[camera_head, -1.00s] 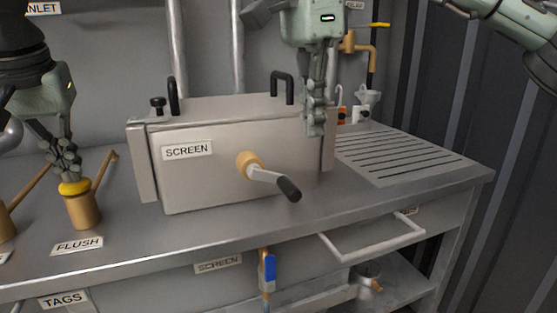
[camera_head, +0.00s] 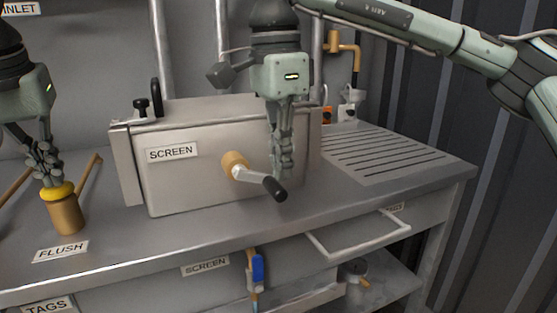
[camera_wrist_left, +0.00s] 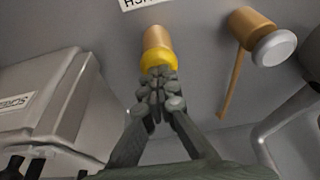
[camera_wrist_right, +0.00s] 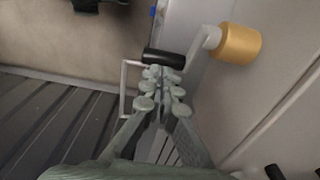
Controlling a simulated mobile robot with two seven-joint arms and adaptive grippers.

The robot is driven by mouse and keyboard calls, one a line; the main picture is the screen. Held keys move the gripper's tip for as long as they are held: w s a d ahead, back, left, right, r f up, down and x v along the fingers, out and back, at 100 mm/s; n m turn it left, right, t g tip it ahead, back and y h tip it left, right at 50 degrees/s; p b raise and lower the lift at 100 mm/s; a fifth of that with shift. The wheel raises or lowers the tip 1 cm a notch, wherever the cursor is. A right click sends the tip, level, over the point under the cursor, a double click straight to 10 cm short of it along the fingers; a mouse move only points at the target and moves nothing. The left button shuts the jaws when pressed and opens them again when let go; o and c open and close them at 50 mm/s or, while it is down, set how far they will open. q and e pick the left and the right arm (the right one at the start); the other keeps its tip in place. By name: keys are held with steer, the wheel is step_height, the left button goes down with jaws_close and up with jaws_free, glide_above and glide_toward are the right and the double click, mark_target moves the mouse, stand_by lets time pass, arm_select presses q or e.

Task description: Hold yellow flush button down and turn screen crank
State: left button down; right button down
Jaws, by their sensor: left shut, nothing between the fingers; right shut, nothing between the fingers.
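The yellow flush button (camera_head: 59,191) tops a brass post (camera_head: 66,215) behind the FLUSH label. My left gripper (camera_head: 50,180) is shut and pointed down, its fingertips at the top of the button. In the left wrist view the fingertips (camera_wrist_left: 158,82) overlap the button (camera_wrist_left: 157,60); how far it is pressed I cannot tell. The screen crank (camera_head: 250,176) sticks out from the grey SCREEN box, its black handle (camera_head: 274,188) toward the lower right. My right gripper (camera_head: 282,172) is shut and empty, just above the handle. In the right wrist view its fingertips (camera_wrist_right: 159,75) are close to the black handle (camera_wrist_right: 163,57); contact is unclear.
The SCREEN box (camera_head: 190,183) stands on the steel counter (camera_head: 150,235). A slotted drain area (camera_head: 385,155) lies to its right. A white pull handle (camera_head: 360,240) and a blue-handled valve (camera_head: 257,268) are below the counter front.

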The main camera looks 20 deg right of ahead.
mark_target(257, 229)
steer(key=shift+f+y, duration=0.3)
steer(key=shift+y, duration=0.4)
steer(key=shift+d+f+y, duration=0.2)
steer(key=shift+y, duration=0.7)
steer(key=shift+d+f+y, duration=0.2)
steer(key=shift+f+y, duration=0.6)
steer(key=shift+y, duration=0.6)
steer(key=shift+a+f+y, duration=0.1)
steer(key=shift+f+y, duration=0.5)
steer(key=shift+f, duration=0.15)
steer(key=f+y, duration=0.1)
steer(key=y, duration=0.2)
steer(key=shift+a+f+y, duration=0.3)
steer(key=shift+f, duration=0.05)
steer(key=y, duration=0.1)
steer(key=a+f+y, duration=0.1)
steer(key=y, duration=0.2)
steer(key=shift+a+f+y, duration=0.3)
steer(key=shift+a+f, duration=0.05)
steer(key=shift+a, duration=0.15)
steer(key=shift+x, duration=1.25)
steer(key=shift+f, duration=0.1)
